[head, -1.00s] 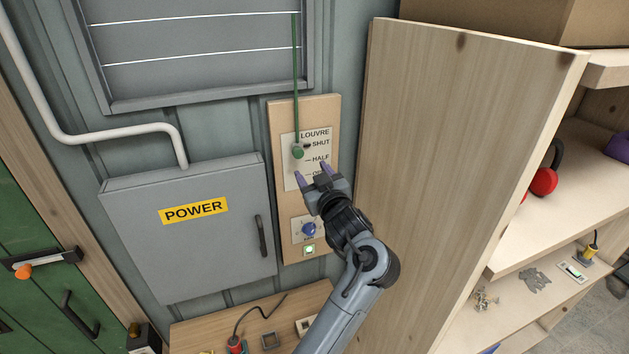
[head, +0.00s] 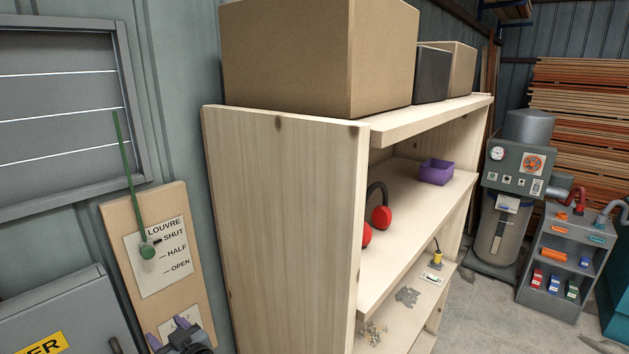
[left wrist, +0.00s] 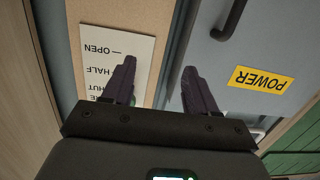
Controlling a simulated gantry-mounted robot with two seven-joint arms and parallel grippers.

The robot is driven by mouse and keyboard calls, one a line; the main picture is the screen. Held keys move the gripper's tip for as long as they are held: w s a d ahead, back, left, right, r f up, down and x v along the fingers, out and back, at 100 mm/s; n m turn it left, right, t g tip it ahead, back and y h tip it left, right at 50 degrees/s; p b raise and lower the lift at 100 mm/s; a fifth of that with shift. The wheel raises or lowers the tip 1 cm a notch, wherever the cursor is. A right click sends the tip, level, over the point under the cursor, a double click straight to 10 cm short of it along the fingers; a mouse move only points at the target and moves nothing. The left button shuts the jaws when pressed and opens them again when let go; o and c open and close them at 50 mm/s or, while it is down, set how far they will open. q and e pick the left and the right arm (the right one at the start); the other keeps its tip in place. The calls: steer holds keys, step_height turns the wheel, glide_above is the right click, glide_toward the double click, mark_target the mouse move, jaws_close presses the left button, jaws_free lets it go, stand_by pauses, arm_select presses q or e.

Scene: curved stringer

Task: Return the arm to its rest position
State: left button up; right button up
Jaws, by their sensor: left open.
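My left gripper (head: 172,335) is at the bottom of the head view, in front of the lower part of the wooden control board (head: 118,228). Its purple fingers are apart with nothing between them; they also show in the left wrist view (left wrist: 153,80). The louvre plate (head: 172,282) above it carries the marks SHUT, HALF and OPEN. The gripper stands apart from the knob. The rest of the left arm is out of the head view. My right gripper is not in view.
The grey POWER box (head: 60,318) is at lower left; its handle shows in the left wrist view (left wrist: 230,18). A tall wooden shelf (head: 285,230) stands right of the board, with cardboard boxes (head: 318,60) on top. Open floor (head: 470,325) lies beyond it.

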arm_select(q)
steer(key=s+a+f+m+h+p, duration=0.1)
steer(key=s+f+m+h+p, duration=0.45)
steer(key=s+f, duration=1.35)
steer(key=s+d+r+m+g+h, duration=0.2)
steer(key=s+d, duration=0.4)
steer(key=s, duration=0.3)
steer(key=s+d+r+m+g+h, duration=0.3)
steer(key=s+d+m+g+h, duration=0.1)
steer(key=s, duration=0.5)
steer(key=d+m+h, duration=0.1)
steer(key=d+h, duration=0.1)
steer(key=d, duration=0.1)
steer(key=shift+s, duration=0.25)
steer(key=shift+d+m, duration=0.1)
steer(key=shift+m, duration=0.15)
steer(key=shift+o, duration=0.6)
